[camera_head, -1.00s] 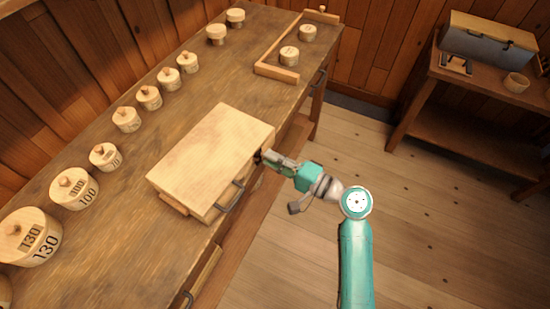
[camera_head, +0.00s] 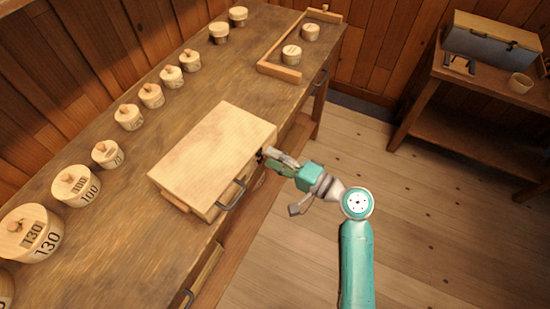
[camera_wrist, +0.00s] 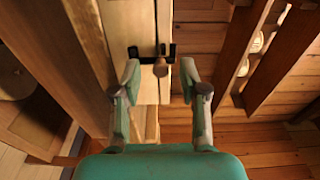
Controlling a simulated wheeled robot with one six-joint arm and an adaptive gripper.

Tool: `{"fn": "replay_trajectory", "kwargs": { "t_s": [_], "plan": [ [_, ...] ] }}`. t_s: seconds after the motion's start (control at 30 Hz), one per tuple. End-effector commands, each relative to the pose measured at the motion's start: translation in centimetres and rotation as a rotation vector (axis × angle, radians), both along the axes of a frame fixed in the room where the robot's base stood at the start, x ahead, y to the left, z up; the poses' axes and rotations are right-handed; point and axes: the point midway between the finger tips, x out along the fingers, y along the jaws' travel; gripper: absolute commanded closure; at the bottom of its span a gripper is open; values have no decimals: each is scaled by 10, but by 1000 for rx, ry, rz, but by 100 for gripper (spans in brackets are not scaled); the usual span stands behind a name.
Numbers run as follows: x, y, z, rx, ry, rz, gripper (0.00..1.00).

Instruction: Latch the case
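The case (camera_head: 213,150) is a pale wooden box with a dark handle (camera_head: 232,194) on its front, and its lid looks down. It lies near the front edge of the workbench. In the wrist view, the case front (camera_wrist: 128,22) shows a seam, and a dark metal latch (camera_wrist: 146,60) with a brown wooden knob (camera_wrist: 160,68) sits across it. My gripper (camera_wrist: 160,75) is open, with one finger on each side of the knob and visible gaps to it. In the head view, my gripper (camera_head: 268,155) is at the right end of the case front and hides most of the latch.
Several numbered round wooden pieces (camera_head: 78,187) line the back of the workbench (camera_head: 120,235). A wooden-edged tray (camera_head: 279,73) is at its far end. The floor at right is clear.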

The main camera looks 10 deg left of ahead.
Motion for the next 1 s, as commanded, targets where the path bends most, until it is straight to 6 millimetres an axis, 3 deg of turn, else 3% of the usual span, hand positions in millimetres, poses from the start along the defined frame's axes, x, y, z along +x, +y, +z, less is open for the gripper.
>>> {"fn": "replay_trajectory", "kwargs": {
  "t_s": [0.33,0.8,1.0],
  "plan": [
    [-3,-9,0,0,0,-3,57],
    [-38,-82,0,0,1,-4,57],
    [-48,-102,0,0,0,-2,57]
  ]
}}
